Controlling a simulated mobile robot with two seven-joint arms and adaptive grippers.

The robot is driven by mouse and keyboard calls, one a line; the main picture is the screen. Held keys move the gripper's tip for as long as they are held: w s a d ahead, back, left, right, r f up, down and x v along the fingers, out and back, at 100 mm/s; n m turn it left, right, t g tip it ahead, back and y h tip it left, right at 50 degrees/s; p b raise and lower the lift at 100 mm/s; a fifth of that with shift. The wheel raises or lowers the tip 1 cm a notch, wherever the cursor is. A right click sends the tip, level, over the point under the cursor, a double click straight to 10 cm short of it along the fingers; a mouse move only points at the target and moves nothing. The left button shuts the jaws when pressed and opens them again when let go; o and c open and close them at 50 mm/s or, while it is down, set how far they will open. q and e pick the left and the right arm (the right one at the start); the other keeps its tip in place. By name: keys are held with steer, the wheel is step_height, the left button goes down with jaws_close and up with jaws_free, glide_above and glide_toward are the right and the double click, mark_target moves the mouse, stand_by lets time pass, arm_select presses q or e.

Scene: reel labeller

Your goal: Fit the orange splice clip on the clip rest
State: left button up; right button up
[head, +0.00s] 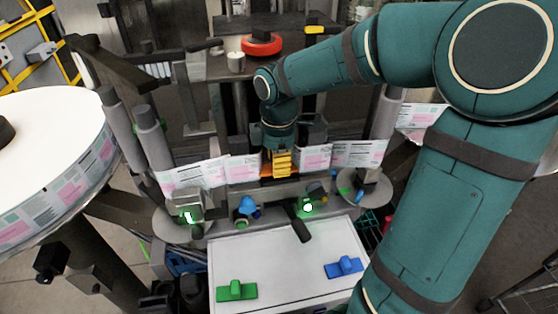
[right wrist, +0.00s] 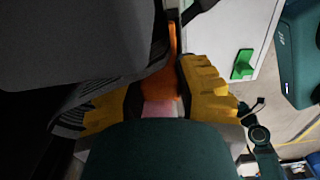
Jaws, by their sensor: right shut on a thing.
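The orange splice clip (head: 266,171) shows only as narrow orange edges at the yellow fingers of my right gripper (head: 281,163). That gripper reaches down to the label strip at the middle of the machine and is shut on the clip. In the right wrist view the orange clip (right wrist: 173,62) extends between the two yellow fingers (right wrist: 155,98), with a pink label patch below it. The clip rest cannot be told apart; the gripper and clip may hide it. Whether the clip touches the strip or a support is unclear. My left gripper is not in view.
A green clip (head: 236,291) and a blue clip (head: 344,267) lie on the white top (head: 283,262). A label strip (head: 358,153) runs on both sides of my gripper. A large label reel (head: 50,150) stands left, and a red ring (head: 262,44) lies behind.

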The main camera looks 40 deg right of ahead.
steer(key=shift+f, duration=0.1)
steer(key=shift+f, duration=0.25)
steer(key=shift+s+r, duration=0.2)
steer(key=shift+r, duration=0.2)
steer(key=shift+s+f, duration=0.1)
steer(key=shift+f, duration=0.55)
stand_by(2.0)
steer(key=o, duration=1)
steer(key=shift+o, duration=0.2)
step_height(320, 180, up, 8)
steer(key=shift+f+p, duration=0.1)
steer(key=shift+p, duration=0.2)
